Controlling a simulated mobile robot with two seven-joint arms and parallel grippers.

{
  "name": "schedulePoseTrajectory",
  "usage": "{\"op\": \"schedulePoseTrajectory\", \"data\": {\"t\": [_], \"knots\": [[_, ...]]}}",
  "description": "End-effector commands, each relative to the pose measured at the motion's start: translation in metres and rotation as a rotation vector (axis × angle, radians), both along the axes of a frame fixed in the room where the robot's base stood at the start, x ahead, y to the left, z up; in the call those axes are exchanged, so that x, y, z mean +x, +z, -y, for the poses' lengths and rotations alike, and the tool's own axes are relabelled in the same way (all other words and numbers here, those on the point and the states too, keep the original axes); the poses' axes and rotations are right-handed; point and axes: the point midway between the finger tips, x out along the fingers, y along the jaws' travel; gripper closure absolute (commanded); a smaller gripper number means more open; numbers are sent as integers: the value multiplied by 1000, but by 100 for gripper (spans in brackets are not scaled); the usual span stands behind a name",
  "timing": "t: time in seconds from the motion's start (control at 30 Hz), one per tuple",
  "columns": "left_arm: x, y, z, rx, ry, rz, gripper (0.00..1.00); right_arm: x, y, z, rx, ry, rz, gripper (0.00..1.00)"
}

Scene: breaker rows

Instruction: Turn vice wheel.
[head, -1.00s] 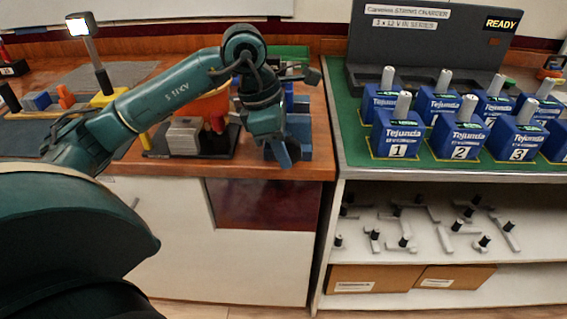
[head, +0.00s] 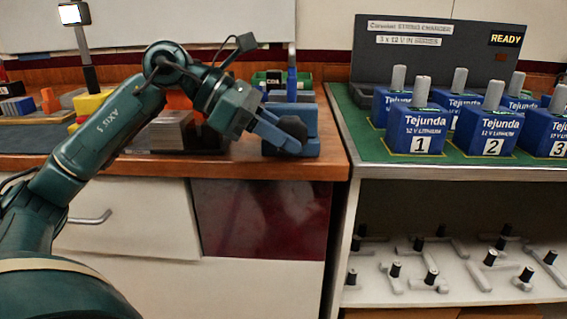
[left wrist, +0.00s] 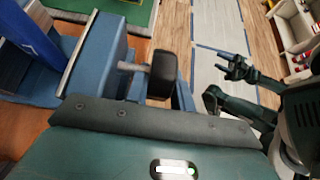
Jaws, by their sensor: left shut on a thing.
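The blue vice (head: 305,118) stands at the front right edge of the wooden bench. Its dark round wheel (head: 292,128) faces the front and also shows in the left wrist view as a black knob (left wrist: 162,74) on a grey shaft. My left gripper (head: 284,136) reaches in from the left with its blue-grey fingers at the wheel, shut on it. The fingers hide part of the wheel. In the left wrist view, what looks like my right gripper (left wrist: 238,68) is above the floor, away from the vice; its jaws are too small to read.
Green trays (head: 268,82) stand behind the vice. Blue numbered batteries (head: 416,130) stand on the green mat to the right, before a dark charger case (head: 425,65). Grey and black handles (head: 430,280) lie on the shelf below. A gap separates bench and shelf unit.

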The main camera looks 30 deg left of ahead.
Motion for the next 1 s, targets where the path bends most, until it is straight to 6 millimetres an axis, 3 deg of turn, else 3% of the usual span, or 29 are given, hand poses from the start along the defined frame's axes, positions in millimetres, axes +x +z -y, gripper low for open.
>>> {"op": "schedulePoseTrajectory", "data": {"t": [0.03, 0.4, 1.0], "knots": [[0, -9, 0, -30, 2, 20, 99, 0, -9, -2, 20, 12, 21, 64], [0, -6, 0, -184, 2, 114, 99, 4, -5, -10, 158, 57, 19, 64], [1, -1, 0, -227, 1, 139, 99, 4, 0, -12, 192, 74, 17, 64]]}}
